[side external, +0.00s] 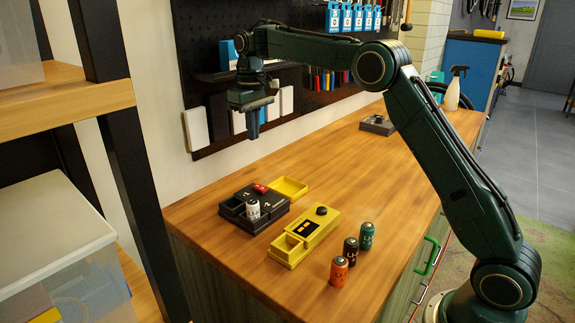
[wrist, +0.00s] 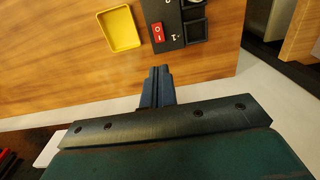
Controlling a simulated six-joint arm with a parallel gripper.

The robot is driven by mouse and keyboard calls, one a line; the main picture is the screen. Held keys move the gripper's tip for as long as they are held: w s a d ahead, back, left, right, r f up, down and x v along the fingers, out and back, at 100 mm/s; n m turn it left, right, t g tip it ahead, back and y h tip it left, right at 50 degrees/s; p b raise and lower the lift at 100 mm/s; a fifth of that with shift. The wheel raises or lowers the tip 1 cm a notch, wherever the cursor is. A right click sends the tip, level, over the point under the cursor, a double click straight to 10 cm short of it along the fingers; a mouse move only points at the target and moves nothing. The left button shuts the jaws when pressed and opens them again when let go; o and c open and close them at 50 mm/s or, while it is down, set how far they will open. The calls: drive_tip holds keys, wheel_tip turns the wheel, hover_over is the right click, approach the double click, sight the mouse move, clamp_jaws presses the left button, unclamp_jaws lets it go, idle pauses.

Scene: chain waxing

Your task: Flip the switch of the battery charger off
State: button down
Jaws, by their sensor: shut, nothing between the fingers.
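The battery charger (side external: 240,222) is a black box with open compartments, near the left end of the bench. Its red rocker switch (side external: 260,188) is at the back edge and carries white marks; which side is pressed I cannot tell. In the wrist view the charger (wrist: 194,28) is cut off by the top edge, with the switch (wrist: 158,32) at its left. A white battery (side external: 252,210) sits in the charger. My gripper (side external: 253,135) is shut and empty, pointing down well above the bench, behind the charger. In the wrist view its fingertips (wrist: 158,70) appear below the switch, apart from it.
A yellow open tray (side external: 289,187) lies beside the charger, close to the switch. A yellow device with a black knob (side external: 305,235) stands in front. Orange (side external: 339,272), black and green batteries stand to the right. The pegboard wall (side external: 205,60) is close behind my gripper.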

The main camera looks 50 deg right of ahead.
sight(257, 186)
wheel_tip(257, 186, down, 13)
drive_tip(key=shift+f, duration=0.15)
idle(0.5)
drive_tip(key=shift+w+f, duration=0.1)
drive_tip(key=shift+f, duration=0.1)
idle(0.3)
drive_tip(key=shift+s+r, duration=0.3)
drive_tip(key=shift+s, duration=0.45)
drive_tip(key=shift+r, duration=0.15)
